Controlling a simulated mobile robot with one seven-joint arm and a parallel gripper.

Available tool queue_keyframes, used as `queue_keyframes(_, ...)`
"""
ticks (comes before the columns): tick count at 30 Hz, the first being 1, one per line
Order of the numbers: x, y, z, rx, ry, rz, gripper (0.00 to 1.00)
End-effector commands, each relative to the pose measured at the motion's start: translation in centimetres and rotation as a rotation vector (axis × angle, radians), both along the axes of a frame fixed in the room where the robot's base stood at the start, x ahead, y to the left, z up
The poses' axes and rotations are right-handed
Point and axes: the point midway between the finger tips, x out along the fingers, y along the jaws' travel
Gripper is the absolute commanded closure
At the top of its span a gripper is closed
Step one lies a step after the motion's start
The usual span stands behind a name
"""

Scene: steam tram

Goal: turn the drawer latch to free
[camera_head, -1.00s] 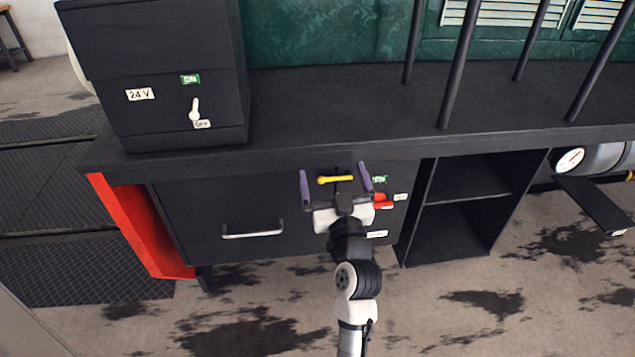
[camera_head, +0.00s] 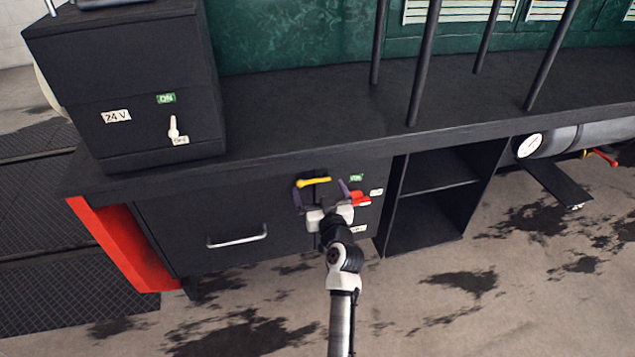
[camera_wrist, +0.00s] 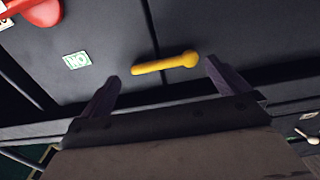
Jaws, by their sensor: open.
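The yellow drawer latch (camera_head: 314,182) is a bar with a round knob at one end. It lies nearly level across the seam between the drawer front (camera_head: 180,222) and the panel to its right. My gripper (camera_head: 320,187) is open in front of the latch. In the wrist view, which is upside down, the latch (camera_wrist: 165,63) shows between the two purple fingertips of my gripper (camera_wrist: 163,73), lengthwise from one towards the other. I see a gap at both ends; I cannot tell the depth between fingertips and latch.
A red lever (camera_head: 360,198) sits close right of my gripper, with a green ON label (camera_head: 356,177) above it. The drawer's metal handle (camera_head: 238,238) is at left. The bench top (camera_head: 300,115) overhangs above. An open shelf (camera_head: 430,205) stands to the right.

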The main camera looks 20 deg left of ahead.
Motion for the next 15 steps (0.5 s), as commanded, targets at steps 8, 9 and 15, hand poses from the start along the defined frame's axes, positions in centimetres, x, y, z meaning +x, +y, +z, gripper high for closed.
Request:
queue_keyframes(8, 1.8, 1.2, 0.0, 0.0, 0.0, 0.0, 0.0)
queue_keyframes(9, 1.8, 1.3, 0.0, 0.0, 0.0, 0.0, 0.0)
queue_keyframes(15, 1.8, 1.3, -0.1, 0.0, 0.0, 0.0, 0.0)
